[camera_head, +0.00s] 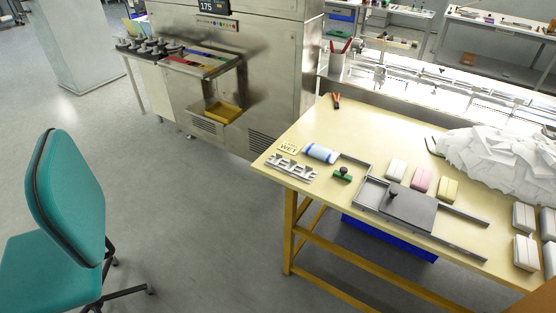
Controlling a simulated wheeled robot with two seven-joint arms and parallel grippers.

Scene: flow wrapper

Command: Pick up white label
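No single item is clearly a white label. A large loose heap of white, paper-like pieces (490,154) lies at the right of the yellow table (365,131); single pieces are hard to tell apart. A small pale card with dark lettering (287,148) lies near the table's left corner. Neither of my grippers shows in the head view.
The table also holds a blue-and-white roll (321,153), a green-based stamp (343,174), a grey tray fixture (408,208) and several wrapped blocks (421,179). A teal chair (72,200) stands left. A steel machine (260,75) stands behind. The floor between is clear.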

